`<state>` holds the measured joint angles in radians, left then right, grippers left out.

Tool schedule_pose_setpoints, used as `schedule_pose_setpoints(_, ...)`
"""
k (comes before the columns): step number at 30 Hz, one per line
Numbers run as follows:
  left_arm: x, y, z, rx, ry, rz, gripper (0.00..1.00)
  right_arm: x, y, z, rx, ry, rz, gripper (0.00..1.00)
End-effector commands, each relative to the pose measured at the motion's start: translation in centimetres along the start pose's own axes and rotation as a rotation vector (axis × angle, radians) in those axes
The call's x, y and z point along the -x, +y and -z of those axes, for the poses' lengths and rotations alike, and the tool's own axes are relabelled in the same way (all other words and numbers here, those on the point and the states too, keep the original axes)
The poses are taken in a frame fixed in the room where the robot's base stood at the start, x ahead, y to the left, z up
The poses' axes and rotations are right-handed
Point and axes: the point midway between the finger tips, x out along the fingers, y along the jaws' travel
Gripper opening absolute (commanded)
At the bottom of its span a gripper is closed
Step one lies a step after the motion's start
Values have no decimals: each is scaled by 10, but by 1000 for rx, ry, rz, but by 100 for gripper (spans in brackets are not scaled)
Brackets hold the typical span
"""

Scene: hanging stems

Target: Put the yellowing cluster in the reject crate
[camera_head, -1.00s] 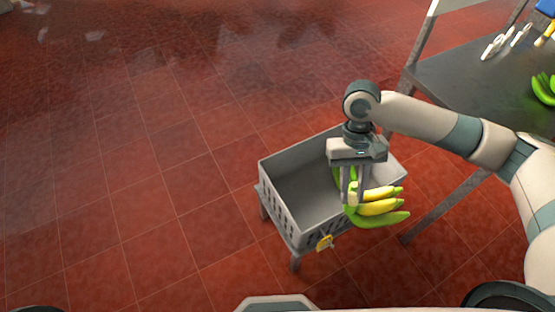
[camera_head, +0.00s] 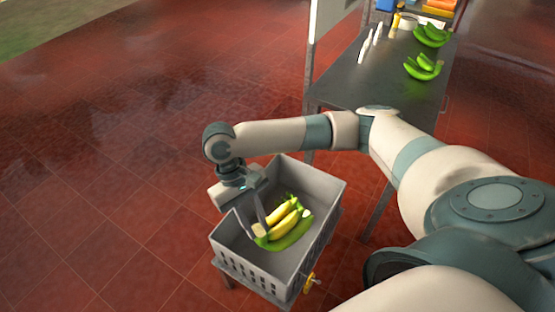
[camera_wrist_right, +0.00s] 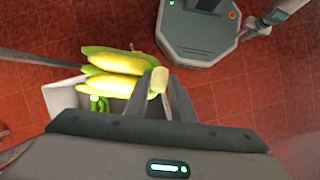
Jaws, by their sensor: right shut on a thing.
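The yellowing cluster (camera_head: 284,221), yellow bananas with a green one along its side, hangs from my right gripper (camera_head: 260,226). The jaws are shut on its pale cut stem. In the head view it shows within the opening of the grey crate (camera_head: 322,182); its exact height over the floor is hard to tell. In the right wrist view the cluster (camera_wrist_right: 115,68) sticks out to the left of my right gripper (camera_wrist_right: 162,92), in front of the crate (camera_wrist_right: 62,97). Something green (camera_wrist_right: 98,103) shows beneath the cluster there, partly hidden. My left gripper is out of view.
The red tiled floor to the left is clear.

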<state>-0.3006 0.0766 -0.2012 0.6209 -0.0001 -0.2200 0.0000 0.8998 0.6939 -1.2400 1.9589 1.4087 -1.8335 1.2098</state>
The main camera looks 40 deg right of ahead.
Motion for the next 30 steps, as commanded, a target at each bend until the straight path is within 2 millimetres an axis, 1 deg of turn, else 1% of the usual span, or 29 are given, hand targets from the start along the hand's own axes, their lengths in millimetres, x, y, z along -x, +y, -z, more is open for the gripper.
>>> schedule_pose_setpoints(3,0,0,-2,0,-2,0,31,1,0,0,0,1,0,0)
schedule_pose_setpoints(4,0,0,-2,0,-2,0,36,1,0,0,0,1,0,0)
schedule_pose_setpoints(5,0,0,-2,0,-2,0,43,1,0,0,0,1,0,0)
schedule_pose_setpoints(6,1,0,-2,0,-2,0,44,1,0,0,1,1,-1,0)
schedule_pose_setpoints(11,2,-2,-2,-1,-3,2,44,-1,0,3,27,1,-11,0)
schedule_pose_setpoints(14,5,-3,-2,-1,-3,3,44,-5,0,8,68,3,-28,0)
schedule_pose_setpoints(20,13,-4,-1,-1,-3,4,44,-19,2,26,221,9,-93,0)
schedule_pose_setpoints(26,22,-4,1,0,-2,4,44,-39,10,49,445,20,-187,0)
schedule_pose_setpoints(30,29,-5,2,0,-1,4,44,-53,19,63,613,28,-259,0)
